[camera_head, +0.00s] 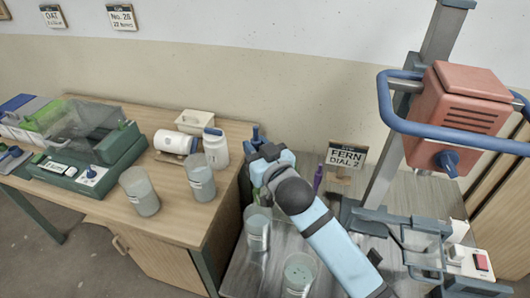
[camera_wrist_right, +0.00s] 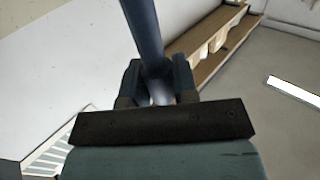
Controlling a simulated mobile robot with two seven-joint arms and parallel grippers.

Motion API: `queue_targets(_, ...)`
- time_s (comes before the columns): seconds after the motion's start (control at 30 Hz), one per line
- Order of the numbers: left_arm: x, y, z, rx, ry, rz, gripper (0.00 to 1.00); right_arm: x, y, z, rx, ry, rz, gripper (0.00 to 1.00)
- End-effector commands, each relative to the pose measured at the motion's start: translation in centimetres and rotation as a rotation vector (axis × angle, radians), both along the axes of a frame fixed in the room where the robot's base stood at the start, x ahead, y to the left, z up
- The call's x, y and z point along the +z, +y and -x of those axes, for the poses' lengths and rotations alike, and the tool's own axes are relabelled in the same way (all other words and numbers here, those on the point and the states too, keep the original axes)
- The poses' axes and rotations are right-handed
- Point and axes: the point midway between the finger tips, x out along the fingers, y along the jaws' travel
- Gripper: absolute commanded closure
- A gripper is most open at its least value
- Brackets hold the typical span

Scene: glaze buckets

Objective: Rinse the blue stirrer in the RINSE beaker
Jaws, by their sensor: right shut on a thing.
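My right gripper (camera_head: 262,158) is over the left part of the grey bench, seen from behind its arm. It is shut on the blue stirrer, whose dark blue shaft (camera_wrist_right: 143,32) stands between the fingers in the right wrist view. The arm hides most of the stirrer in the head view, and its lower end cannot be made out. Two clear beakers stand on the grey bench, one just below the gripper (camera_head: 257,232) and one nearer the front (camera_head: 300,272). No RINSE label is readable. My left gripper is out of view.
A wooden table (camera_head: 180,228) at the left carries two grey beakers (camera_head: 139,192), (camera_head: 200,178), a white jar (camera_head: 216,148) and a green balance (camera_head: 90,172). A FERN DIAL 2 sign (camera_head: 347,156), a purple item (camera_head: 318,178) and a red machine on a post (camera_head: 462,108) stand right of my arm.

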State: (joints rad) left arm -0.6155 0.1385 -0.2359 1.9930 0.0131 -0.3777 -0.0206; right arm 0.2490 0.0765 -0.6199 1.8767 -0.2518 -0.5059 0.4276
Motion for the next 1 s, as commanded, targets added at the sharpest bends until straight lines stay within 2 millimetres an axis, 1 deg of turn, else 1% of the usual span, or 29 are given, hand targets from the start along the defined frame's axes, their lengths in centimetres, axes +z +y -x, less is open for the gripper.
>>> queue_targets(0.17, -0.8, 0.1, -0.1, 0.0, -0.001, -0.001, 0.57, -0.8, 0.0, 0.0, 0.0, 0.0, 0.0, 1.0)
queue_targets(0.5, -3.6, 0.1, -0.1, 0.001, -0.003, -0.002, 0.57, -3.7, 0.0, 0.0, 0.0, 0.0, 0.0, 1.0)
queue_targets(0.6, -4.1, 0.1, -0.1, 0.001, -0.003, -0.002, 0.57, -4.3, 0.0, 0.0, 0.0, -0.001, 0.0, 1.0)
queue_targets(0.7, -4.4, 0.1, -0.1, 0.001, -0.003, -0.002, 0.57, -4.5, 0.0, 0.0, 0.001, -0.001, 0.0, 1.0)
queue_targets(1.0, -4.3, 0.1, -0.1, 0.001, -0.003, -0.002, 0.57, -4.4, 0.0, 0.0, 0.001, -0.001, 0.0, 1.0)
